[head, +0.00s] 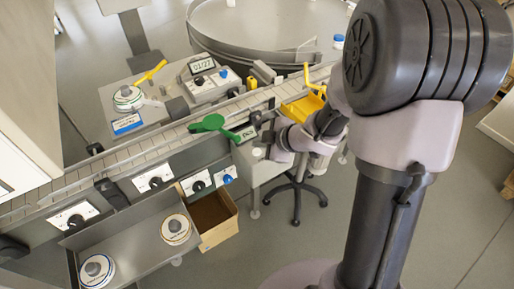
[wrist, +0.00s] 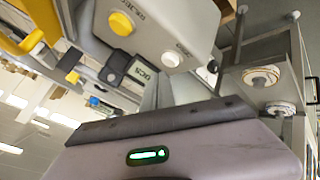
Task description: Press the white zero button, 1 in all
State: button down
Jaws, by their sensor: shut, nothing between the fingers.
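The white zero button (wrist: 171,59) shows in the wrist view on the lower end of a pale control box (wrist: 165,28), with small lettering beside it. A yellow button (wrist: 121,24), labelled as reject, is on the same box. My gripper (head: 275,152) is shut and empty in the head view, close to the box's end beside the conveyor. Its body fills the bottom of the wrist view, with a green light on it. The fingertips are not clear, and I see no contact with the button.
A small display (wrist: 141,73) is beside the box. A cardboard box (head: 213,220) and a metal tray (head: 130,235) are at the front. A round table stands behind.

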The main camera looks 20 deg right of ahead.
aim_at(260, 152)
notch_tip(260, 152, up, 5)
jog(key=p, duration=0.5)
dwell(0.8)
